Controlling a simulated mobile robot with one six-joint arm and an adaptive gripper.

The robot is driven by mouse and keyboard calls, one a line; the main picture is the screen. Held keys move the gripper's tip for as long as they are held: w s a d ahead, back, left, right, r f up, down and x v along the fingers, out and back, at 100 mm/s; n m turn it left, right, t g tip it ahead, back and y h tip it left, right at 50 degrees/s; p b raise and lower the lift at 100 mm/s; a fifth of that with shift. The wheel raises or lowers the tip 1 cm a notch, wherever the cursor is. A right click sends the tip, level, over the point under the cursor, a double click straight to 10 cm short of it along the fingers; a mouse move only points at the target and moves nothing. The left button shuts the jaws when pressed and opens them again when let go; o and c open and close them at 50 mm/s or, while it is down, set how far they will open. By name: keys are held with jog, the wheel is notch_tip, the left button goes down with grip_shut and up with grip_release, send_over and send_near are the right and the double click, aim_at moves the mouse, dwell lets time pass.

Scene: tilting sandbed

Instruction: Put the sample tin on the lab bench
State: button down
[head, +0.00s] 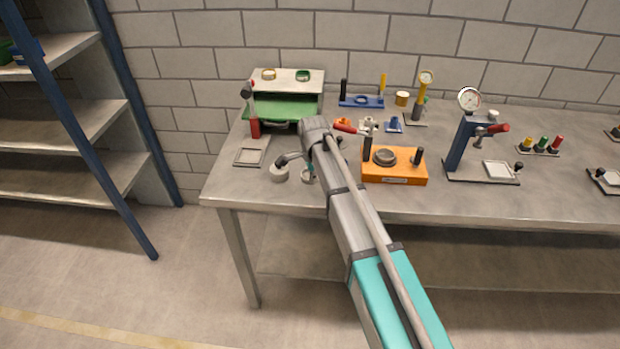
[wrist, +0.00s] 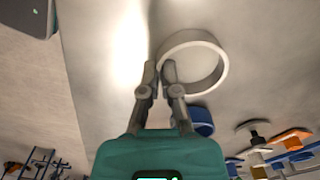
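The sample tin looks like a pale grey, open round ring with a low wall. In the wrist view the tin (wrist: 221,72) is just beyond my fingertips. My gripper (wrist: 159,68) has its two fingers close together at the tin's near-left rim, one inside and one outside the wall, and looks shut on it. In the head view my gripper (head: 310,164) points down near the front left of the lab bench (head: 480,205), with the tin (head: 307,178) under it. I cannot tell whether the tin touches the bench top.
An orange block fixture (head: 395,178) stands right of my gripper. A flat square frame (head: 249,157) and a green-fronted box (head: 283,108) are to the left and behind. A gauge press (head: 462,140) stands further right. Bare bench lies along the front edge.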

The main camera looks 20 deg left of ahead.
jog(key=shift+f, duration=0.2)
jog(key=c, duration=0.8)
grip_release()
jog(key=shift+r, duration=0.2)
notch_tip(320, 180, up, 12)
jog(key=p, duration=1.2)
jog(key=shift+d, duration=0.1)
